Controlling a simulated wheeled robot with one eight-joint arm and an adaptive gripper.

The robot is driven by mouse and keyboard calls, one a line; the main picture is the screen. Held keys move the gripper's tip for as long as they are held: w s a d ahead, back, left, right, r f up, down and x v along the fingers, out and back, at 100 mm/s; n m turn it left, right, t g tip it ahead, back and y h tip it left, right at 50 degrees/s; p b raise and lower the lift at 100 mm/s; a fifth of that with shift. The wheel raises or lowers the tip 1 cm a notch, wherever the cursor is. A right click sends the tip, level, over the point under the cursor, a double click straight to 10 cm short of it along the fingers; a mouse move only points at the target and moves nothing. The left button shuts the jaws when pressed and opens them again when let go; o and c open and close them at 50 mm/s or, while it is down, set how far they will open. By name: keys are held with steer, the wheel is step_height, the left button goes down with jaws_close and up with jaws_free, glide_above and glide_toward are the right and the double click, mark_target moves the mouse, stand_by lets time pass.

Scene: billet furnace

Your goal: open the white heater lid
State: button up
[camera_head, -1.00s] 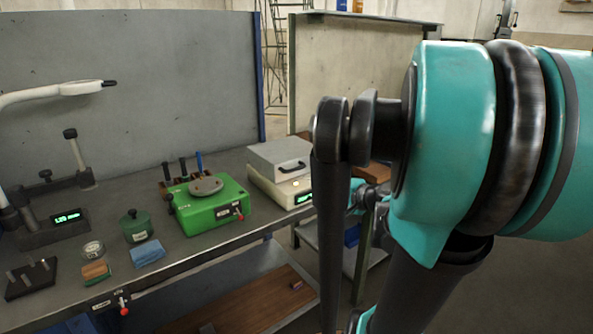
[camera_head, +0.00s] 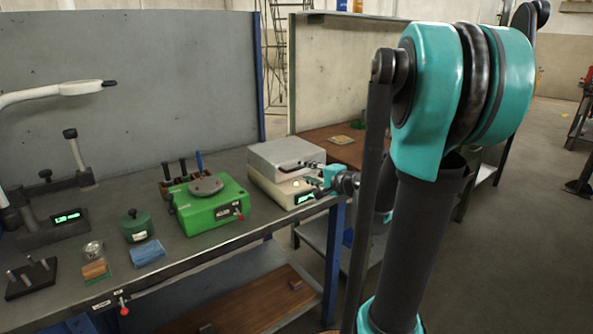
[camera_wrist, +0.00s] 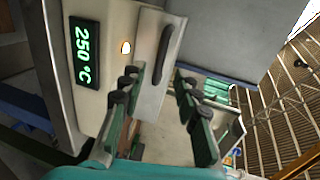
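The white heater (camera_head: 264,189) stands at the right end of the bench, with its grey-white lid (camera_head: 283,151) lying shut on top. In the wrist view the heater body (camera_wrist: 98,100) has a green display reading 250 °C. The lid's dark bar handle (camera_wrist: 166,52) shows on the lid's front face. My gripper (camera_wrist: 158,77) is open, its two fingers apart with the handle ahead, between their lines. Contact with the handle cannot be told. In the head view my gripper (camera_head: 313,172) is at the heater's front right, close to the handle.
A green device (camera_head: 210,207) stands left of the heater, with a tool rack behind it. A green pot (camera_head: 136,226) and a blue block (camera_head: 147,253) lie farther left. A brown-topped table (camera_head: 350,150) stands behind my arm.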

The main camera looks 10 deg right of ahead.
mark_target(297, 169)
steer(key=x, duration=0.7)
steer(key=shift+w+a, duration=0.1)
steer(key=shift+c, duration=0.6)
jaws_close()
